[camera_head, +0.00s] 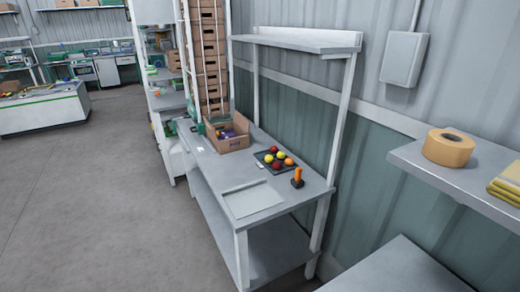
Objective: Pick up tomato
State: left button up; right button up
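Several tomatoes (276,158), red, yellow and orange, lie together on a dark tray (262,157) on the grey workbench (220,171). They are small in view, and I cannot tell their exact shapes. A brown cardboard box (234,143) with dark, unclear contents stands on the bench behind and left of the tray. Neither my left nor my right gripper shows in the head view.
A flat pale panel (252,200) lies at the bench's front, and an orange-topped object (298,177) stands near its right edge. An upper shelf (300,40) spans above the bench. A right shelf holds a tape roll (448,148). Open floor (90,200) lies left.

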aim_at(288, 161)
jog(key=u, duration=1.4)
jog(key=i, duration=2.5)
jog(key=z, duration=4)
